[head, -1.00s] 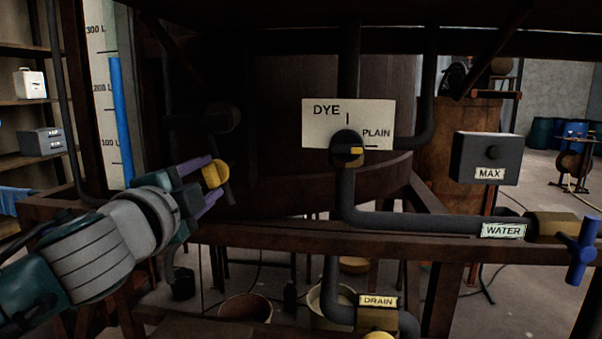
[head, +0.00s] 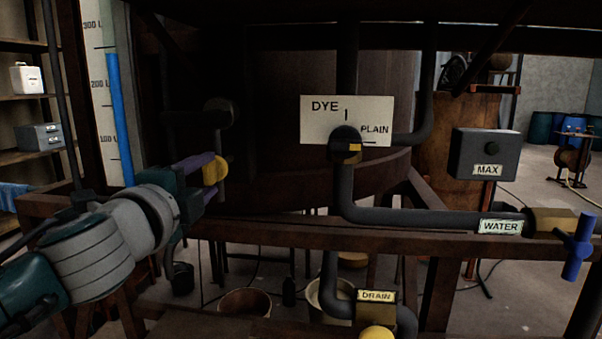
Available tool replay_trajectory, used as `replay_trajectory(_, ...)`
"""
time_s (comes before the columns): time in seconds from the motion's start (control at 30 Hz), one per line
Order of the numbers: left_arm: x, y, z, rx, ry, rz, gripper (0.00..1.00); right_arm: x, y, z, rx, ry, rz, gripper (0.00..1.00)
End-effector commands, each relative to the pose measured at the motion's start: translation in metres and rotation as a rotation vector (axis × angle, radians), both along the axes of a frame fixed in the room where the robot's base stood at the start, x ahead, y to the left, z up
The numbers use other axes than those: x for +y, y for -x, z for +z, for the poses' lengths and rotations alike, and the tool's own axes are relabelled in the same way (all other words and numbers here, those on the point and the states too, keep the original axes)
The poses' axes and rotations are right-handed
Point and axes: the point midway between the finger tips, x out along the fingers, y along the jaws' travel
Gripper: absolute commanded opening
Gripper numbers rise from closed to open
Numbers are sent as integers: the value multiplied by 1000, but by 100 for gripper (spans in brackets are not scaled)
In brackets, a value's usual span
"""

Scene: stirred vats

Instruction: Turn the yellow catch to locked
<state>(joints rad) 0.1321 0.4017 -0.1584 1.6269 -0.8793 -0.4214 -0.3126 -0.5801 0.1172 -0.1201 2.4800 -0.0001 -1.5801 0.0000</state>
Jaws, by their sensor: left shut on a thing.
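The yellow catch (head: 216,170) shows as a round yellow knob on a dark upright bar (head: 221,138), which hangs below a round dark boss (head: 218,111) at the front of the dark vat (head: 285,110). My left gripper (head: 209,173) reaches in from the left, and its purple fingers are shut on the yellow knob. The fingers hide the knob's left side. I see no locked mark beside the catch. My right gripper is not in view.
A white DYE/PLAIN plate (head: 321,122) with a dark selector (head: 345,143) is right of the catch. A rusty beam (head: 270,232) runs below. The blue WATER handle (head: 577,247), MAX box (head: 484,153) and yellow DRAIN knob (head: 376,333) stand further right.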

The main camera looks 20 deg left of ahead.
Motion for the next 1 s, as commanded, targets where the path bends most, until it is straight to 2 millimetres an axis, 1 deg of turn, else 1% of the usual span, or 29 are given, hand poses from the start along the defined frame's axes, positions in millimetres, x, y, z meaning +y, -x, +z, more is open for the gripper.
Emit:
replay_trajectory(0.07, 0, 0, 1, -1, -5, -1, 0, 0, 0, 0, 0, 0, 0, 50)
replay_trajectory(0.1, 0, 0, 1, -1, -5, -1, 57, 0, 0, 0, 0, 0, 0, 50)
replay_trajectory(0.33, 0, 0, 0, 0, -2, -1, 82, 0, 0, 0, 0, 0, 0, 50)
replay_trajectory(0.57, 0, 0, 0, 0, -1, 0, 82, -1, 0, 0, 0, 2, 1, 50)
replay_trajectory(0.67, -1, 4, -1, 1, -1, -1, 82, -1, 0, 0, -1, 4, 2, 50)
replay_trajectory(0.77, -4, 15, -2, 2, -1, -1, 82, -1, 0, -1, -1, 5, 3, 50)
replay_trajectory(1.0, -14, 58, -3, 3, 1, -2, 82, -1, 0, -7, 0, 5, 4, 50)
